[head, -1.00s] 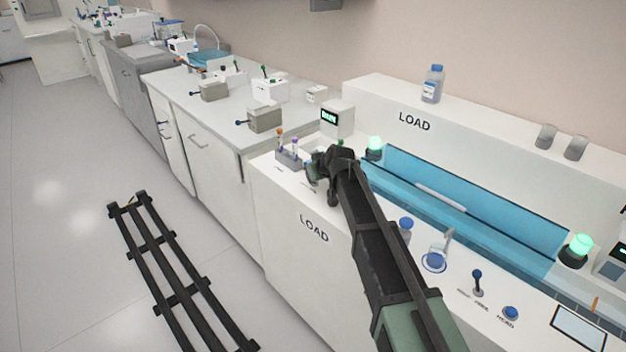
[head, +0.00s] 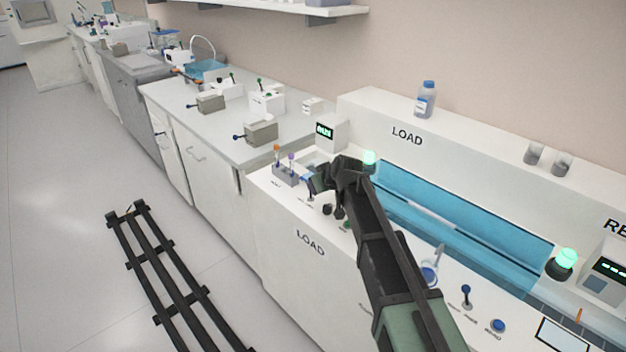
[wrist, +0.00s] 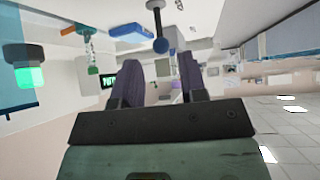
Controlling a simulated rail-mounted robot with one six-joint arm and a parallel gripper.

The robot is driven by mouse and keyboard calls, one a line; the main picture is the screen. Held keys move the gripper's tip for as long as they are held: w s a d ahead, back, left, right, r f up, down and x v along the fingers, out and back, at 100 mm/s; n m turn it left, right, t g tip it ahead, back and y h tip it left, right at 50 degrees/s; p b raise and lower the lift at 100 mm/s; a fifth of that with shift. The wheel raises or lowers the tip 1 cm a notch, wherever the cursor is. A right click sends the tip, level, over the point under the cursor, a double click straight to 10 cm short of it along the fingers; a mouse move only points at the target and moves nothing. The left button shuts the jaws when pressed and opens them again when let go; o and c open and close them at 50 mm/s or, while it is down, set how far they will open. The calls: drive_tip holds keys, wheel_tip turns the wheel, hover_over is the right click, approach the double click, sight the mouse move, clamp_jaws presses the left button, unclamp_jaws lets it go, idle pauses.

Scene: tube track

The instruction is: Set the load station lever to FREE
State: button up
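In the wrist view, which looks upside down, a lever with a dark blue ball knob (wrist: 160,45) on a thin metal stem stands on the pale deck. It appears between and beyond the two dark fingers of my gripper (wrist: 158,78), which are apart with nothing between them. In the head view my gripper (head: 328,180) is low over the left end of the white LOAD station (head: 290,238). The lever is largely hidden there behind my gripper, and its setting label cannot be read.
A tube rack (head: 287,174) and a small display box (head: 331,133) stand near my gripper. A green lamp (head: 369,158) glows behind it. Another blue-knobbed lever (head: 466,292) and a blue button (head: 498,326) are farther right. A blue channel (head: 470,225) runs behind.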

drive_tip(key=p+v, duration=0.1)
drive_tip(key=v, duration=0.2)
drive_tip(key=shift+s+d+r, duration=0.1)
drive_tip(key=shift+s+r, duration=0.1)
drive_tip(key=shift+r, duration=0.2)
drive_tip(key=shift+f, duration=0.15)
